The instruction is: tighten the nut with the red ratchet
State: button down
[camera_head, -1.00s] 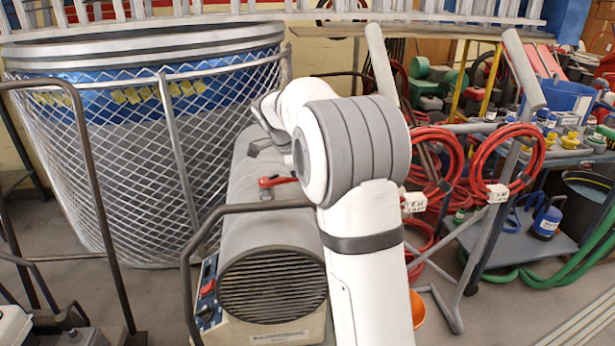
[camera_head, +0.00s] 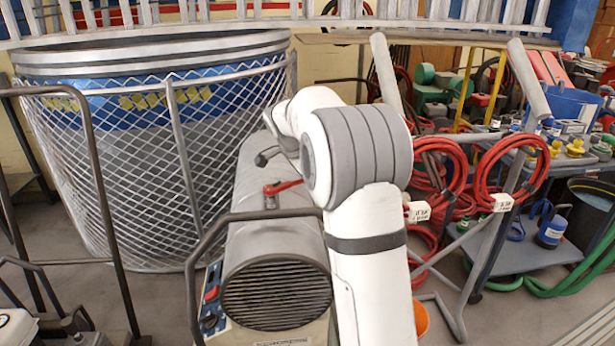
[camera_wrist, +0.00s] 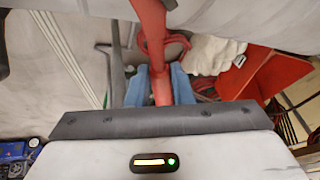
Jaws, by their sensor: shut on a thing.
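The red ratchet (camera_head: 283,187) lies across the upper side of the grey cylindrical aerator housing (camera_head: 275,240). Its head is at the left, over a short grey upright part, and its handle runs right and slightly up behind my arm. In the wrist view the ratchet's red handle (camera_wrist: 161,88) stands between the blue fingers of my gripper (camera_wrist: 160,80), which is shut on it. The red shaft continues to the top edge of that view. My arm hides the gripper in the head view. I cannot make out the nut; it is hidden or too small.
A dark tube rail (camera_head: 200,250) curves close in front of the housing. A large mesh-sided tank (camera_head: 130,190) stands at the left. Red hose coils (camera_head: 515,165) hang on a rack at the right, beside a loaded cart (camera_head: 530,250).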

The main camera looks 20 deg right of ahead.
jog(key=shift+s+f+m+b, duration=0.1)
jog(key=shift+s+m+b, duration=0.2)
jog(key=shift+m+b, duration=0.1)
jog(key=shift+s+m+g+h+b, duration=0.55)
jog(key=shift+s+m+g, duration=0.25)
jog(key=shift+s+m, duration=0.85)
jog(key=shift+w, duration=0.1)
jog(key=s+m+g, duration=0.1)
jog(key=m, duration=0.1)
jog(key=s+a+m, duration=0.1)
jog(key=s+m, duration=0.1)
jog(key=shift+s+a+g+b, duration=0.2)
jog(key=shift+s+g+b, duration=0.05)
jog(key=shift+g+b, duration=0.15)
